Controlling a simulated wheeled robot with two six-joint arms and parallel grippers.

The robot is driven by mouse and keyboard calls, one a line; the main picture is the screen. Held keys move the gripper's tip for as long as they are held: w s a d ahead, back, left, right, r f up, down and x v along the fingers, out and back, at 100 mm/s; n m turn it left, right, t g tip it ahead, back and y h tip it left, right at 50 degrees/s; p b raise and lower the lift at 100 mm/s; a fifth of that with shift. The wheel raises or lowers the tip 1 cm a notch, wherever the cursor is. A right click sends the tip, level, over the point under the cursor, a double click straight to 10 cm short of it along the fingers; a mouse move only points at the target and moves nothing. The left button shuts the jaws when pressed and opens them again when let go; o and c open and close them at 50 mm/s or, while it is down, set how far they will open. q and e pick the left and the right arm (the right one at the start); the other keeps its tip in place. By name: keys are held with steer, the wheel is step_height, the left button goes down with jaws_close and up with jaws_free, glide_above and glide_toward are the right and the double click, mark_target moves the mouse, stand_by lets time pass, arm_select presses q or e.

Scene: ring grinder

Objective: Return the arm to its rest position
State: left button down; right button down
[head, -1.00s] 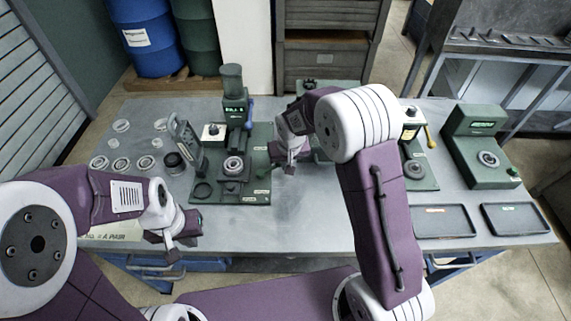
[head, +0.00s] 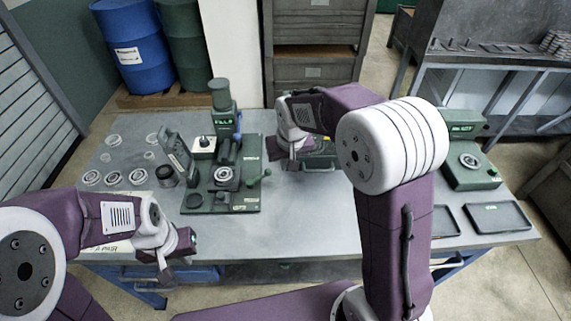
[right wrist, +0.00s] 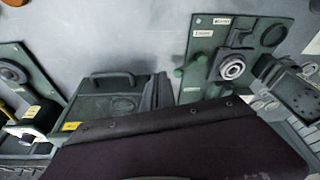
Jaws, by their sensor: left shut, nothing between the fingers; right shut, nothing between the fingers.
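My left gripper (head: 166,275) hangs at the front left edge of the table, fingers together and empty. My right arm's elbow is raised high on the right in the head view. My right gripper (head: 293,164) is over the back middle of the table, right of the green press (head: 223,125), pointing down, shut and empty. In the right wrist view my purple wrist housing fills the bottom and the fingertips cannot be made out. The press's base plate (right wrist: 205,72) shows there at the upper right with a metal ring (right wrist: 232,67) on it.
Several metal rings (head: 115,178) lie at the table's left. A dark green tray-like station (right wrist: 115,88) is beside the press. A green machine (head: 470,178) and a black tray (head: 497,217) are at the right. The front middle of the table (head: 290,230) is clear.

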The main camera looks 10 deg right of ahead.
steer(key=s+d+f+g, duration=0.1)
steer(key=s+d+f, duration=0.2)
steer(key=s, duration=0.6)
steer(key=s+d+f+g, duration=0.1)
steer(key=s+d+f, duration=0.2)
steer(key=s, duration=0.7)
steer(key=shift+f+m, duration=0.4)
steer(key=shift+f, duration=0.05)
steer(key=shift+d, duration=0.1)
